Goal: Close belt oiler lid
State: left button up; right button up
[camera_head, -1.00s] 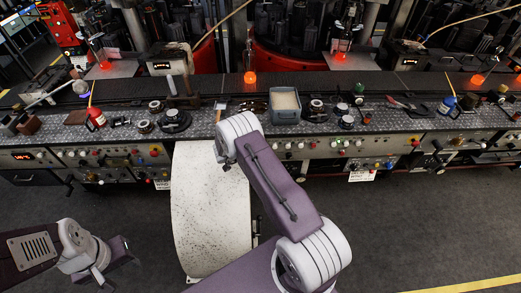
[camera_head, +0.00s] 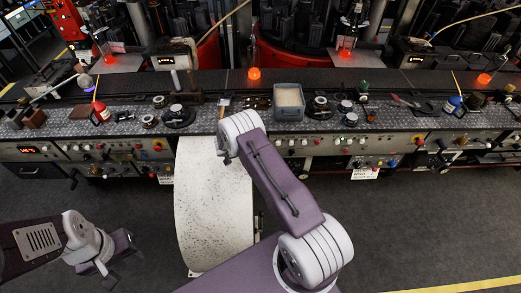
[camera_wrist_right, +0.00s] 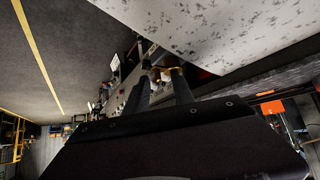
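I cannot make out with certainty which object is the belt oiler lid. A grey open-topped box (camera_head: 276,112) with pale contents stands on the bench and may be the oiler; no lid shows clearly on it. My left gripper (camera_head: 117,262) hangs low at the left over the floor, well apart from the bench, and its opening is unclear. My right arm reaches up toward the bench, and its gripper is hidden in the head view. In the right wrist view my right gripper (camera_wrist_right: 162,88) shows two separated fingers with nothing between them.
A white speckled curved panel (camera_head: 212,215) stands in front of the bench beside my right arm. The long bench (camera_head: 215,118) carries a red can (camera_head: 101,112), a blue can (camera_head: 452,104) and dark round fittings. Knobs line its front. The floor (camera_head: 430,230) at the right is clear.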

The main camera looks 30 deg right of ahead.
jog(key=shift+a, duration=0.1)
jog(key=v, duration=0.9)
jog(key=shift+b, duration=0.45)
